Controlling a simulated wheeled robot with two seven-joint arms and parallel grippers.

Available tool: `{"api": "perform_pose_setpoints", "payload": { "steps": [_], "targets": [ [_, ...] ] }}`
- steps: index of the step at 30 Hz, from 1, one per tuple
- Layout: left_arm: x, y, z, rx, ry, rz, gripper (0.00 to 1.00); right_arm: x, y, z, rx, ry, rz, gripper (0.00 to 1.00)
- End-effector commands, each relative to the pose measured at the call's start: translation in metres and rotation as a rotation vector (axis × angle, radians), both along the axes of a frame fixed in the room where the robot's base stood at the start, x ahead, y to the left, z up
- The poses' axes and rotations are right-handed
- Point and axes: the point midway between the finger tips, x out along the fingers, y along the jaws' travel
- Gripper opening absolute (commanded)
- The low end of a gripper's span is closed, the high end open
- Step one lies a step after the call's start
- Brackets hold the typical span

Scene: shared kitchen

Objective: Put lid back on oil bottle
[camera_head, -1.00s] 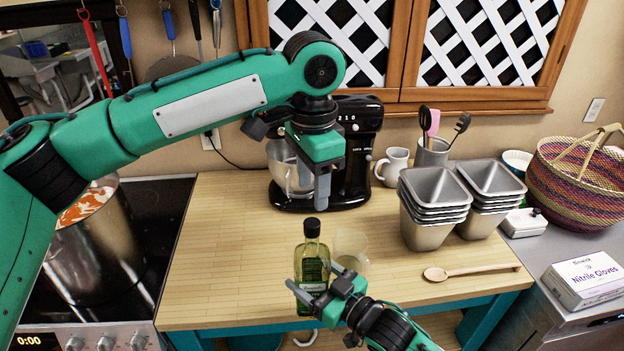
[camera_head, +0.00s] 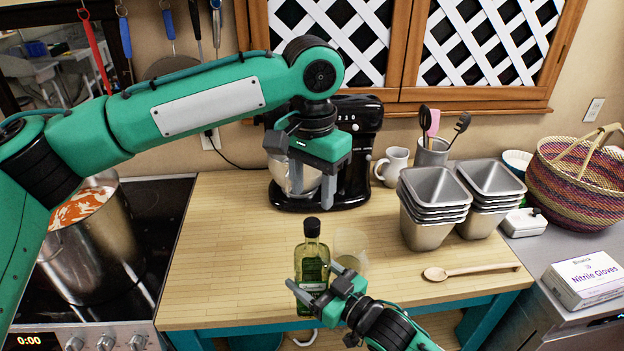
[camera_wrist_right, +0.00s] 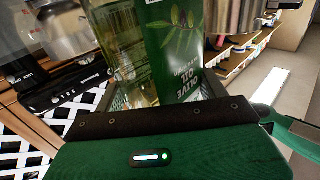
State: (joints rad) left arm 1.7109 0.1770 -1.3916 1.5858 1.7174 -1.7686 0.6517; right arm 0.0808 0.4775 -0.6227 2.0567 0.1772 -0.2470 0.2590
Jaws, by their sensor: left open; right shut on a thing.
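The oil bottle (camera_head: 312,262) stands upright near the front edge of the wooden table, green with a label. Its dark lid (camera_head: 312,227) sits on top of the neck; how tightly cannot be told. My right gripper (camera_head: 322,286) is shut on the bottle's body from the front right. The right wrist view shows the bottle (camera_wrist_right: 180,45) between the fingers, its olive oil label upside down. My left gripper (camera_head: 311,190) hangs above the lid, open and empty, fingers pointing down, apart from the lid.
A black stand mixer (camera_head: 350,150) stands behind the left gripper. A clear glass (camera_head: 351,250) is right of the bottle. Stacked metal tins (camera_head: 432,230) and a wooden spoon (camera_head: 470,271) lie further right. A pot (camera_head: 95,245) is on the stove at left. The table's left part is clear.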

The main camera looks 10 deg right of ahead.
Motion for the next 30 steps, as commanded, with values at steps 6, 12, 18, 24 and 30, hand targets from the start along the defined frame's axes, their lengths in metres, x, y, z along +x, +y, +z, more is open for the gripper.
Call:
{"api": "perform_pose_setpoints", "payload": {
  "steps": [6,12,18,24,30],
  "targets": [
    [0.000,0.001,-0.035,0.001,0.001,0.001,0.46,0.000,0.000,0.002,0.002,-0.002,0.000,0.09],
    [0.000,0.001,-0.060,0.002,0.001,0.001,0.46,0.000,0.000,0.002,0.002,-0.002,0.000,0.09],
    [0.000,0.001,-0.070,0.001,0.001,0.001,0.46,0.000,0.000,0.002,0.001,-0.003,0.000,0.09],
    [0.000,0.001,-0.070,0.001,0.001,0.001,0.46,0.000,0.000,0.002,0.001,-0.003,0.000,0.09],
    [0.000,0.001,-0.070,0.001,0.001,0.001,0.15,0.000,0.000,0.002,0.002,-0.002,0.000,0.09]
  ]
}}
